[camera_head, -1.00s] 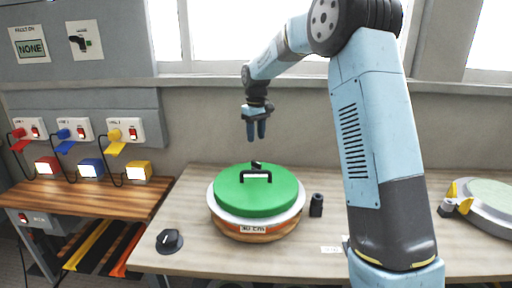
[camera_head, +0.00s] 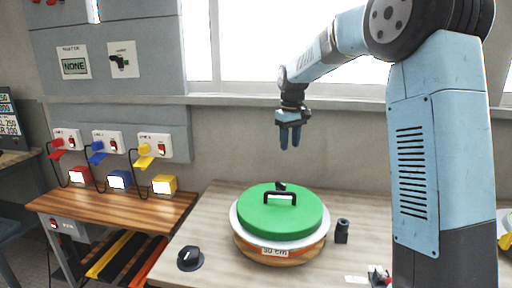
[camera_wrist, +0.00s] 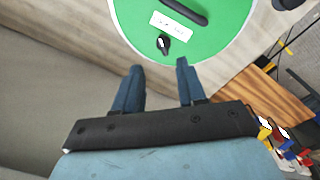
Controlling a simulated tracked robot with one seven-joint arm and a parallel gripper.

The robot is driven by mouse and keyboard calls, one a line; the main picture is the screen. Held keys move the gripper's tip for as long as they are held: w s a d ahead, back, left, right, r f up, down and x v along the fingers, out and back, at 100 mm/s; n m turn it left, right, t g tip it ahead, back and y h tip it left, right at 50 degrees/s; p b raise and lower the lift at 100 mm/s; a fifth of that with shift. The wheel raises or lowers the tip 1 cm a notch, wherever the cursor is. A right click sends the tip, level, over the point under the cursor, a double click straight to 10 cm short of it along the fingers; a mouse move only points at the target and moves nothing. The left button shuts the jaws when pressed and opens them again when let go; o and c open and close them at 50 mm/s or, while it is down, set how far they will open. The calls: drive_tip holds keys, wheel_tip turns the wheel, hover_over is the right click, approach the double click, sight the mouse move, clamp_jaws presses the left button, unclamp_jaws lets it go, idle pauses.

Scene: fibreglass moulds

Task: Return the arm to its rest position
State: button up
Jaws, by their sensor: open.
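My gripper (camera_head: 290,137) hangs from my raised arm above the back of the table, its two blue fingers pointing down. In the wrist view the fingers (camera_wrist: 160,80) are apart with nothing between them. The round mould with a green lid (camera_head: 280,210) sits on the table below and slightly to the left of my gripper. The lid has a black handle (camera_head: 280,194) and a small black knob at its back. The lid also shows at the top of the wrist view (camera_wrist: 215,50). My gripper is clear of the lid.
A black knob (camera_head: 190,258) and a small black cylinder (camera_head: 342,231) stand on the table (camera_head: 215,205). A wooden bench (camera_head: 110,213) with red, blue and yellow boxes is at left. Another mould shows partly at the right edge. Windows and a wall are behind.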

drive_tip(key=s+d+r+m+t, duration=0.1)
drive_tip(key=s+d+r, duration=0.1)
drive_tip(key=s, duration=0.5)
drive_tip(key=s+d+r+m+t, duration=0.1)
drive_tip(key=s+d+r, duration=0.15)
drive_tip(key=s, duration=0.45)
drive_tip(key=s+d+r+m+t, duration=0.1)
drive_tip(key=s+d+r, duration=0.15)
drive_tip(key=s, duration=0.45)
drive_tip(key=s+d+f+m+t, duration=0.1)
drive_tip(key=s+f, duration=0.1)
drive_tip(key=s, duration=0.6)
drive_tip(key=s+d+f+m, duration=0.1)
drive_tip(key=s+d+f, duration=0.1)
drive_tip(key=s, duration=0.7)
drive_tip(key=shift+f+m+t, duration=0.4)
drive_tip(key=shift+f, duration=0.05)
drive_tip(key=shift+s, duration=0.1)
